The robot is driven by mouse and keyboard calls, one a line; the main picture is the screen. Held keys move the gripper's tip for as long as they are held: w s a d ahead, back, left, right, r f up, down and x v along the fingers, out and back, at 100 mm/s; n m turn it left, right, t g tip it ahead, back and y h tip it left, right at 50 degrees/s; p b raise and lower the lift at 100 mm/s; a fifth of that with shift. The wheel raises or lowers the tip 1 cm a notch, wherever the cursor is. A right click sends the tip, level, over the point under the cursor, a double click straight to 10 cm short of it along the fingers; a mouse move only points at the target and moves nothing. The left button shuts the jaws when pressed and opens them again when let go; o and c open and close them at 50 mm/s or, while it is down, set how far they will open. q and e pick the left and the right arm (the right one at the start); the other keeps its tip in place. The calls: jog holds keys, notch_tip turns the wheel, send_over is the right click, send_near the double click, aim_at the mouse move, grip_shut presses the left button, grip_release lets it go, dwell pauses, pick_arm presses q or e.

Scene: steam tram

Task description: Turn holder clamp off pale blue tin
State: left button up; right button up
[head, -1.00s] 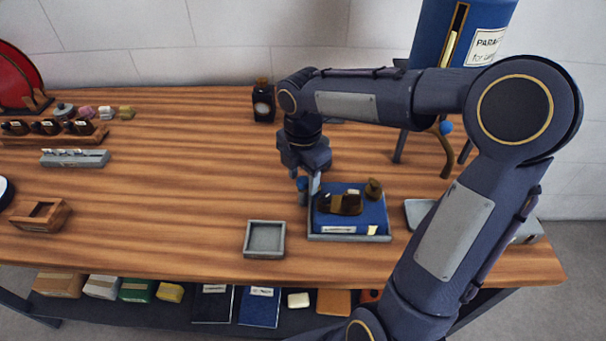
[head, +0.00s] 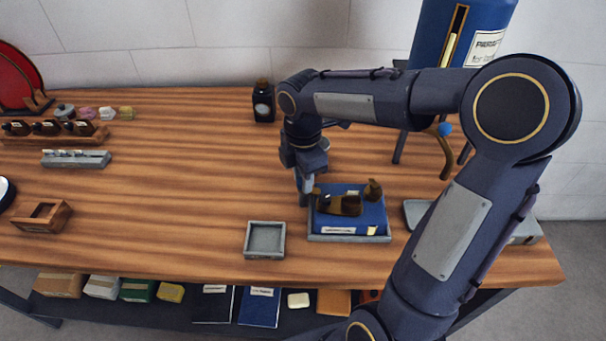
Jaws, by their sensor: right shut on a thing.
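A flat blue block (head: 372,214), perhaps the tin though its blue is deep, sits in a grey holder tray (head: 350,239) right of the table's middle. A dark brown clamp piece (head: 346,206) lies across the top of the block, with a smaller brown knob (head: 373,189) at the back right. My right gripper (head: 306,196) points down at the holder's left side. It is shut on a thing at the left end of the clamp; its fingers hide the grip. My left gripper is not in view.
A small empty grey tray (head: 265,254) stands left of the holder. A dark bottle (head: 263,102) stands behind. A blue tank (head: 455,35) on legs is at the back right. The table's middle left is clear.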

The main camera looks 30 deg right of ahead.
jog(key=m, duration=1.1)
jog(key=shift+p, duration=0.35)
jog(key=shift+m, duration=2)
jog(key=o, duration=1)
jog(key=shift+r, duration=0.15)
notch_tip(320, 180, up, 8)
jog(key=shift+f, duration=0.2)
